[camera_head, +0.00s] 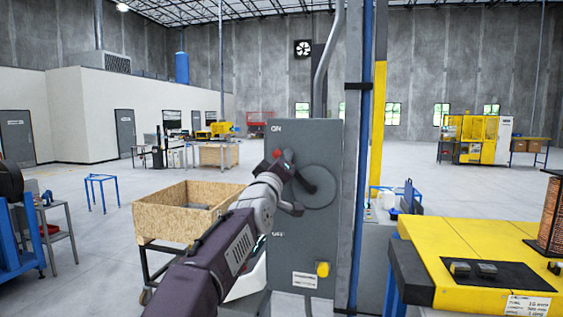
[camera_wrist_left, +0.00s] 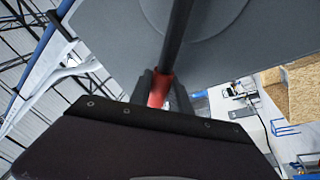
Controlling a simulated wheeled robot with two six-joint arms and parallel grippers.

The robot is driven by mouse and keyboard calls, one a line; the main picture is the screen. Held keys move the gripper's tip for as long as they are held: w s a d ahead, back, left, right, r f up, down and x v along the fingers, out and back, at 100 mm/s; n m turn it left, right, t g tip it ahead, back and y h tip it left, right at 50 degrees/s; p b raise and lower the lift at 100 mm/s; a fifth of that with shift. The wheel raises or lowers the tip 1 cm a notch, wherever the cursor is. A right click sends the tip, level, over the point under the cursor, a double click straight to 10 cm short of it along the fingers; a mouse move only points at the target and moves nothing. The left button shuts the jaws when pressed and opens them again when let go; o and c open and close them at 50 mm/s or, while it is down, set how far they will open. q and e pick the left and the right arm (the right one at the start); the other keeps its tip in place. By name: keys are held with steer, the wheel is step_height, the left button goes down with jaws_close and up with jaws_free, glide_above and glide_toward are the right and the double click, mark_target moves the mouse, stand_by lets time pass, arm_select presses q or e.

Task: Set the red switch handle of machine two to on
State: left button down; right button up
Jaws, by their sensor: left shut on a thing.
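A grey switch box (camera_head: 312,240) stands upright in the middle of the head view, with ON lettered near its top left and OFF lower down. Its dark lever (camera_head: 305,184) slants up and left from the round plate (camera_head: 320,187), and its red end (camera_head: 277,153) lies just below the ON lettering. My left gripper (camera_head: 285,160) is at the lever's upper end, in front of the box. In the left wrist view the red handle (camera_wrist_left: 160,88) sits between the dark fingers, which are shut on it. The fingers partly hide the handle. My right gripper is not in view.
A yellow knob (camera_head: 322,269) is at the box's lower right. A grey post (camera_head: 350,200) stands right beside the box. A wooden crate (camera_head: 160,218) on a cart is at left. A yellow-topped table (camera_head: 450,240) is at right. Open floor lies behind.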

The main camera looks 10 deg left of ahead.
arm_select(q)
steer(key=shift+s+r, duration=0.2)
steer(key=shift+r, duration=0.3)
steer(key=c, duration=1.2)
jaws_free()
steer(key=shift+w, duration=0.1)
steer(key=shift+w+f, duration=0.25)
steer(key=shift+f, duration=0.1)
steer(key=b+v, duration=0.5)
steer(key=v, duration=0.4)
